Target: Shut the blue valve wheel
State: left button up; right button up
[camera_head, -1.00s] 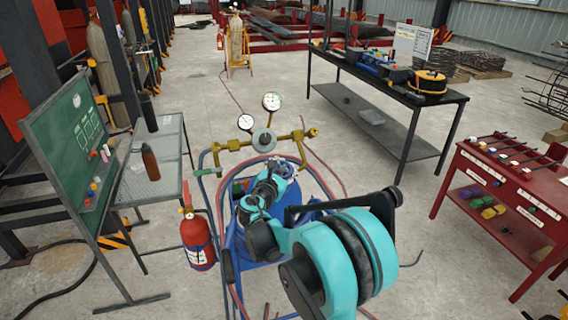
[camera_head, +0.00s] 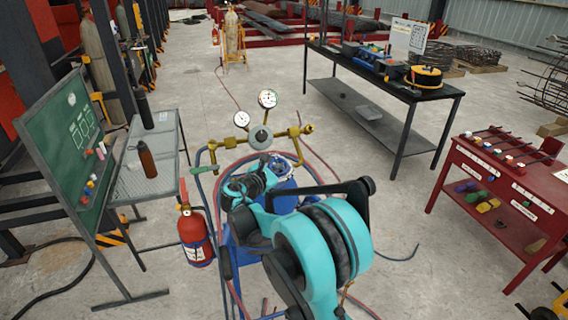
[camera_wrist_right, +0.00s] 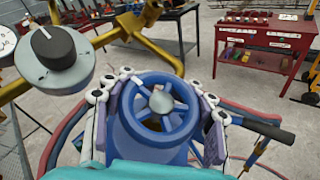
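The blue valve wheel (camera_wrist_right: 160,105) is in the middle of the right wrist view, a spoked ring with a pale hub on a blue body. My right gripper (camera_wrist_right: 156,112) is open, with its fingers on the left and right sides of the wheel. I cannot tell whether either finger touches the rim. In the head view my right gripper (camera_head: 262,178) is low over the blue cylinder unit, and its arm hides much of that unit. My left gripper is not in view.
Brass piping (camera_head: 290,134) with two round gauges and a grey knob (camera_wrist_right: 58,52) stands just behind and left of the wheel. A red fire extinguisher (camera_head: 195,235) stands at left. Red and blue hoses curve around the unit. A red table (camera_head: 500,190) is at right.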

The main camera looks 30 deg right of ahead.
jog(key=o, duration=0.6)
jog(key=v, duration=1.2)
jog(key=shift+s, duration=0.1)
